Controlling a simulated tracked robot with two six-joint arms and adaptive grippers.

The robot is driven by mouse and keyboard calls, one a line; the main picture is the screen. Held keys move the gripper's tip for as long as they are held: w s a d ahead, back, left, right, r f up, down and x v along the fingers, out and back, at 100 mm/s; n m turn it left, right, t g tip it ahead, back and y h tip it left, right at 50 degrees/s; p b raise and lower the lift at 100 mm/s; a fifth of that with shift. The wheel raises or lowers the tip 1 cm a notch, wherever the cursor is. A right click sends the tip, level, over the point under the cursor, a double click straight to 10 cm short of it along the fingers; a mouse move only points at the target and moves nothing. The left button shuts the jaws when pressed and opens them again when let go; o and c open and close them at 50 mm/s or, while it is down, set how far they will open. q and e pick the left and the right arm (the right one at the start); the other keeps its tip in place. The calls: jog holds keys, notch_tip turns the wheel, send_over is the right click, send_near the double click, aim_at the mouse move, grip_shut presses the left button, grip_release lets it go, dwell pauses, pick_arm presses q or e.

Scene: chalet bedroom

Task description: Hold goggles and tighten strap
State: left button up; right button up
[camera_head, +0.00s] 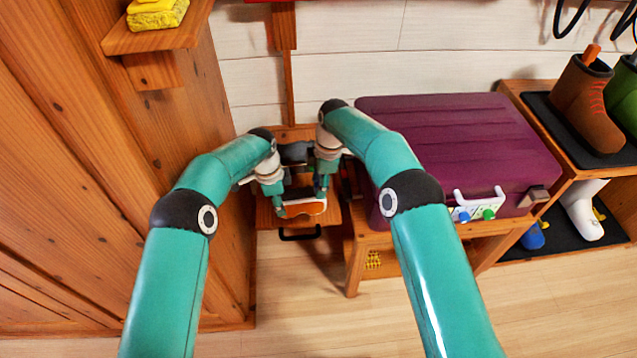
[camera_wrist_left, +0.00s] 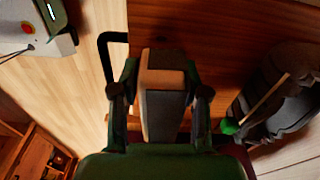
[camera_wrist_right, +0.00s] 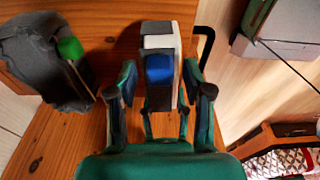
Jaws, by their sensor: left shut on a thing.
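The goggles (camera_head: 304,208), with an orange lens and pale frame, are at the small wooden stand between my arms. My left gripper (camera_head: 279,207) is shut on one end of them; in the left wrist view the goggles (camera_wrist_left: 163,92) show edge-on between its fingers. My right gripper (camera_head: 322,186) is at the other end. In the right wrist view its fingers (camera_wrist_right: 160,85) stand apart on either side of the goggles (camera_wrist_right: 158,42), with a small gap visible at the left finger.
A dark grey item (camera_wrist_right: 42,62) with a green tip lies on the wooden stand (camera_head: 268,215), behind the goggles. A purple suitcase (camera_head: 455,145) on a wooden bench is close on the right. A wooden wall (camera_head: 90,150) bounds the left. Boots (camera_head: 580,105) stand on the rack farther right.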

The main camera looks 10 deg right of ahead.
aim_at(300, 194)
jog(key=c, duration=0.7)
jog(key=shift+o, duration=0.2)
jog(key=shift+s+a, duration=0.15)
jog(key=shift+a, duration=2.35)
jog(key=o, duration=0.9)
jog(key=shift+d, duration=0.1)
jog(key=shift+c, duration=0.2)
jog(key=shift+r, duration=0.1)
jog(key=shift+d+r, duration=0.25)
jog(key=shift+r, duration=1.2)
jog(key=shift+d+r, duration=0.2)
jog(key=shift+r, duration=1.25)
pick_arm(q)
jog(key=o, duration=1.1)
jog(key=shift+o, duration=0.2)
